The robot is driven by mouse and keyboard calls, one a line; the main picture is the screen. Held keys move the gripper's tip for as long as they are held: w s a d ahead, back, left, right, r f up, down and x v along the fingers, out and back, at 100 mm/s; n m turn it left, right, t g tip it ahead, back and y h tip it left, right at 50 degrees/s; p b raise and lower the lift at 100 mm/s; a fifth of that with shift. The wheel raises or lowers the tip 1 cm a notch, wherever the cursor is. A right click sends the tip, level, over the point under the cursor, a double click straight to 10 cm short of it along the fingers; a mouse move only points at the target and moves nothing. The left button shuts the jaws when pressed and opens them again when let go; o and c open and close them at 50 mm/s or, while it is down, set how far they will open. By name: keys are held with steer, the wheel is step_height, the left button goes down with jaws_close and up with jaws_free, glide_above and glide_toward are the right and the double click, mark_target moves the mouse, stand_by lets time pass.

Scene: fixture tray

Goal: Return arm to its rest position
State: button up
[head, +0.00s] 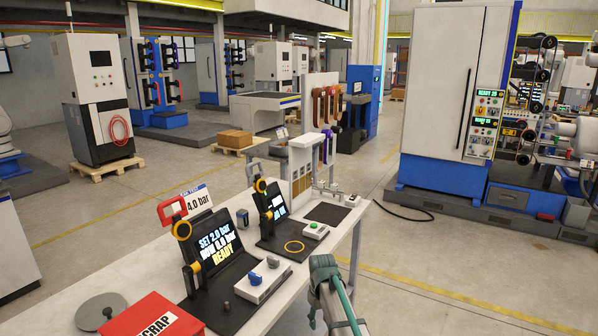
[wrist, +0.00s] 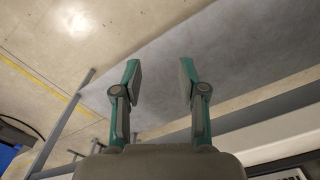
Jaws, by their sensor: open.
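My gripper (wrist: 160,80) is open and empty in the wrist view, its two green and grey fingers spread apart. Beneath them are floor and a grey surface, with nothing between the pads. In the head view my arm comes in at the bottom right of the white bench (head: 345,228), and its green-cabled end is beside the bench's right edge. The gripper's fingers cannot be made out there.
On the bench stand a screen fixture reading READY (head: 215,245), a second screen fixture (head: 275,207), a knob box (head: 264,278), a green-button box (head: 315,231) and a red SCRAP bin (head: 150,318). Open floor (head: 450,270) lies right of the bench. A large white machine (head: 440,90) stands behind.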

steer(key=s+d+f+m, duration=0.2)
steer(key=s+d+f, duration=0.2)
steer(key=s, duration=0.4)
steer(key=s+d+f+m, duration=0.2)
steer(key=s+d+f, duration=0.15)
steer(key=s, duration=0.55)
steer(key=s+d+f+m, duration=0.25)
steer(key=s+f, duration=0.25)
steer(key=s, duration=0.3)
steer(key=s+f+g, duration=0.3)
steer(key=s+f, duration=0.6)
steer(key=s, duration=0.5)
steer(key=s+f+g, duration=0.3)
steer(key=s+f, duration=0.6)
steer(key=s, duration=0.5)
steer(key=shift+d+f+n+g, duration=0.2)
steer(key=shift+d+n+g, duration=0.05)
steer(key=shift+n+g, duration=0.2)
steer(key=shift+c, duration=0.4)
